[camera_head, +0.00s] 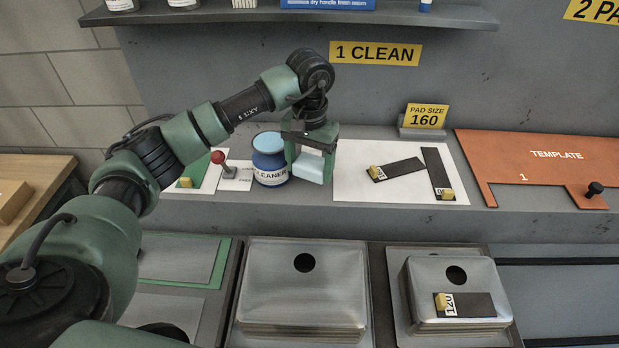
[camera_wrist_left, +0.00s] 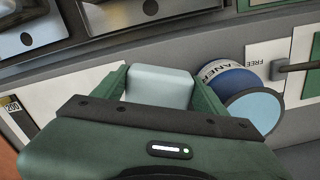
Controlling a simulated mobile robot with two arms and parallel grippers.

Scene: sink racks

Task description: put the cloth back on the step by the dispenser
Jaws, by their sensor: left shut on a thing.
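The cloth (camera_head: 309,167) is a pale blue folded block. My left gripper (camera_head: 312,168) is shut on it, with a finger on each side. In the left wrist view the cloth (camera_wrist_left: 160,88) sits between the two green fingers (camera_wrist_left: 160,90). The dispenser is a dark blue jar (camera_head: 269,165) with a light blue lid and a label reading "CLEANER". It stands on the grey step (camera_head: 320,215), just left of the gripper and close to it. I cannot tell whether the cloth touches the step. My right gripper is not in view.
A white sheet (camera_head: 345,185) right of the cloth bears two dark pads with yellow tabs. A red-knobbed lever (camera_head: 218,158) stands left of the jar. An orange template (camera_head: 540,160) lies at the right. A shelf (camera_head: 300,15) overhangs behind.

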